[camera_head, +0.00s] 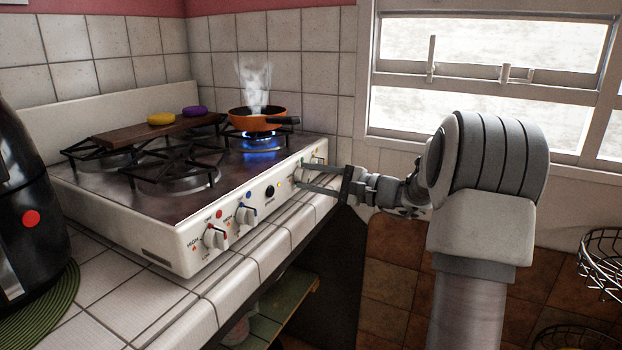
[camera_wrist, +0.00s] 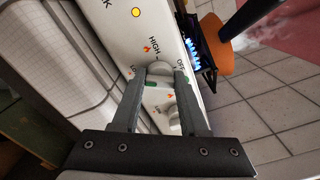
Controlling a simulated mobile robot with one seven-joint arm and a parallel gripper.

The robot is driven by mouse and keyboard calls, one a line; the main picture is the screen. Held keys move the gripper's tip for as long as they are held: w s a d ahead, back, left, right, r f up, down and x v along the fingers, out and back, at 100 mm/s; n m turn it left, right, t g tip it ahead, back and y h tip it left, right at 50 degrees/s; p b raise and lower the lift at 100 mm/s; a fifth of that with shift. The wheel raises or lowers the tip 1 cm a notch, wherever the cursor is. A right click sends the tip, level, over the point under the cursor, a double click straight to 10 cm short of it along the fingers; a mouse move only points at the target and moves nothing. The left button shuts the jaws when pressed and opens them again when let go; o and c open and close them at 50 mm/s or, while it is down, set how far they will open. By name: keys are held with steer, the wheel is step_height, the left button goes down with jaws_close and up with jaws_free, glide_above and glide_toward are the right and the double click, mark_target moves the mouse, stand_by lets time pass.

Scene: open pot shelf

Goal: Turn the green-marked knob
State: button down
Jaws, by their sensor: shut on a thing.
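The green-marked knob (camera_wrist: 159,70) is pale and sits on the white stove front, between my fingertips in the wrist view. A green mark (camera_wrist: 151,84) shows beside it, with HIGH, OFF and partly hidden lettering around it. My gripper (camera_wrist: 165,76) is shut on this knob, one finger on each side. In the head view, my gripper (camera_head: 302,178) reaches from the right to the far end of the stove front and hides most of the knob. A green mark (camera_head: 314,160) shows just above it there.
An orange pan (camera_head: 258,122) steams over a lit blue burner (camera_head: 256,151). Nearer knobs have red (camera_head: 213,236) and blue (camera_head: 246,215) marks. A wooden board (camera_head: 150,138) bears yellow and purple items. Another pale knob (camera_wrist: 173,117) is close to my fingers.

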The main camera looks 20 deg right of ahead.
steer(key=shift+c, duration=2.2)
jaws_free()
steer(key=p+v, duration=0.4)
steer(key=v, duration=1.3)
steer(key=shift+s, duration=0.2)
steer(key=shift+d, duration=0.1)
